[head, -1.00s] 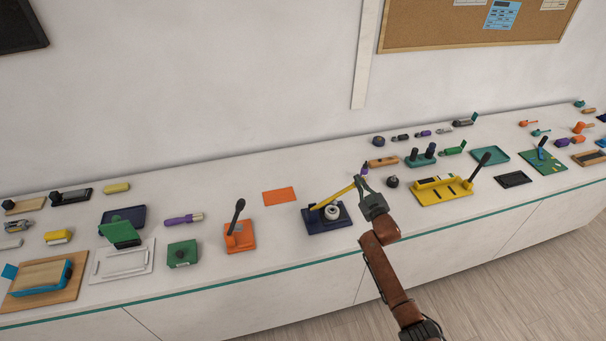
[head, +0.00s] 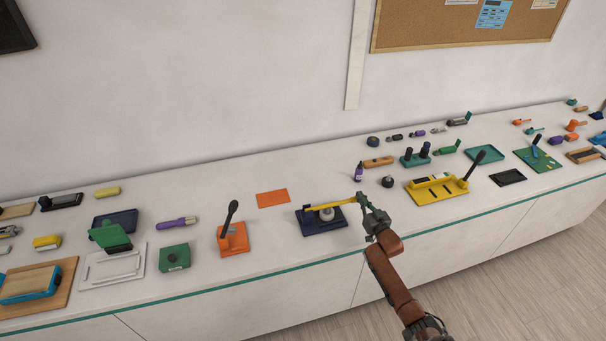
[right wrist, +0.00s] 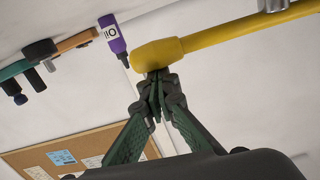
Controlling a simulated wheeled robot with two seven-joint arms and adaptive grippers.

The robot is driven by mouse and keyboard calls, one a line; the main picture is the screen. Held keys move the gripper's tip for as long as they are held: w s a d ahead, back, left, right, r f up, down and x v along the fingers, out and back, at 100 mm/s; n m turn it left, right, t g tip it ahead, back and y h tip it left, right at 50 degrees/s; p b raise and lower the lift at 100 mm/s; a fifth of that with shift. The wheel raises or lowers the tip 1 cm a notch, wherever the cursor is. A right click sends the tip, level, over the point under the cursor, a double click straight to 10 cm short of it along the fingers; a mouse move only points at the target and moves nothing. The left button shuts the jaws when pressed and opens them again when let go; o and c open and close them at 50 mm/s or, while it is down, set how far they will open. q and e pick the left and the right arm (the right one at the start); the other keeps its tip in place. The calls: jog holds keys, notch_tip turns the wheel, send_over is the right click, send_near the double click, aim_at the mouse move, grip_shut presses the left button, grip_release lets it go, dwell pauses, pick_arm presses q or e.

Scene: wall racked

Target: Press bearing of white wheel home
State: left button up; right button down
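The arbor press has a dark navy base (head: 318,228) and a yellow lever (head: 335,204), now nearly level. The white wheel (head: 327,214) sits on the base under the lever and is partly covered by it; its bearing cannot be made out. My right gripper (head: 361,199) is at the lever's free end. In the right wrist view, my right gripper's fingertips (right wrist: 157,84) are together against the yellow lever's rounded end (right wrist: 157,53), with nothing visible between them. My left gripper is out of view.
A purple oil bottle (head: 359,172) and a dark round knob (head: 387,181) stand just behind my right gripper. A yellow fixture (head: 424,195) is to the right. An orange stand with a black-handled lever (head: 233,240) is to the left. An orange mat (head: 272,198) lies behind.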

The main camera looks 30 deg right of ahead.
jog(key=shift+s+a+f, duration=0.1)
jog(key=shift+f, duration=0.3)
jog(key=r+p, duration=0.1)
jog(key=w+r+p, duration=0.1)
jog(key=r, duration=0.1)
jog(key=r+p, duration=0.1)
jog(key=r, duration=0.1)
jog(key=shift+w+d, duration=0.35)
jog(key=shift+d, duration=0.05)
jog(key=b+v, duration=0.1)
jog(key=v, duration=0.9)
jog(key=shift+f+b, duration=0.25)
jog(key=shift+b, duration=0.15)
